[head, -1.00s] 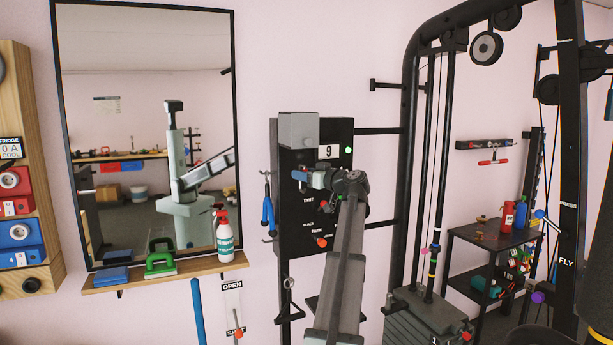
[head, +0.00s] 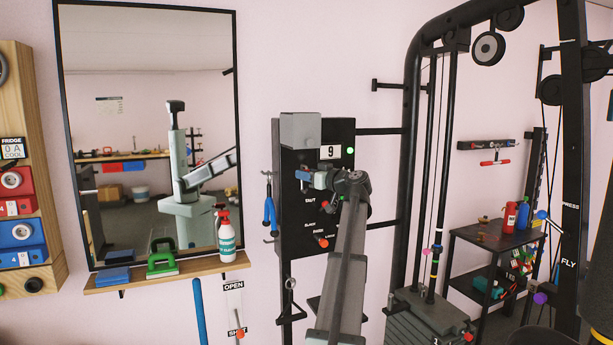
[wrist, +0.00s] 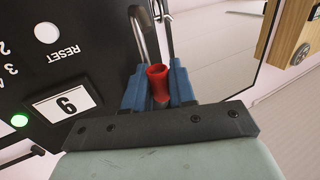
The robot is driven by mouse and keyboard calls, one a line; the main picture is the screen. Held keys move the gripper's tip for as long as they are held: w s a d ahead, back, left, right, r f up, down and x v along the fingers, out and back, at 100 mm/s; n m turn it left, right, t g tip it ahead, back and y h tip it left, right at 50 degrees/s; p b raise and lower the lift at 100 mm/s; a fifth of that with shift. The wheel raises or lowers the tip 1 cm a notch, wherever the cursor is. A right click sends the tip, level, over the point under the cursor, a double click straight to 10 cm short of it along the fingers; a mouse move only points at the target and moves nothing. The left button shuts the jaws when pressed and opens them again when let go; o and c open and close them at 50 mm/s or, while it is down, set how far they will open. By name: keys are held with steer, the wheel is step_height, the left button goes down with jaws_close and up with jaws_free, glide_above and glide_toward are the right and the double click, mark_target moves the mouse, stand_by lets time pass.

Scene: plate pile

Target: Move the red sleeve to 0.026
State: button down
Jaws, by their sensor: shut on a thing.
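The red sleeve (wrist: 158,84) shows in the wrist view as a short red tube with a flared end. It sits between the two blue fingers of my gripper (wrist: 159,92), which are shut on it. In the head view, my gripper (head: 303,175) is at the upper left part of the black panel (head: 290,230), below the number 9. The sleeve cannot be made out there. The wrist view does not show what the sleeve sits on, and no scale reading of 0.026 can be read.
The panel carries a lit green lamp (head: 351,151) and a red-orange knob (head: 322,242). Blue-handled pliers (head: 269,212) hang at its left. A shelf (head: 190,268) with a spray bottle (head: 226,235) lies further left, under a mirror. Black machine uprights stand to the right.

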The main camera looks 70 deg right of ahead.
steer(key=shift+f, duration=1.15)
steer(key=c, duration=0.8)
jaws_free()
steer(key=shift+c, duration=0.2)
steer(key=v, duration=1.3)
steer(key=shift+s, duration=0.4)
steer(key=shift+a, duration=0.15)
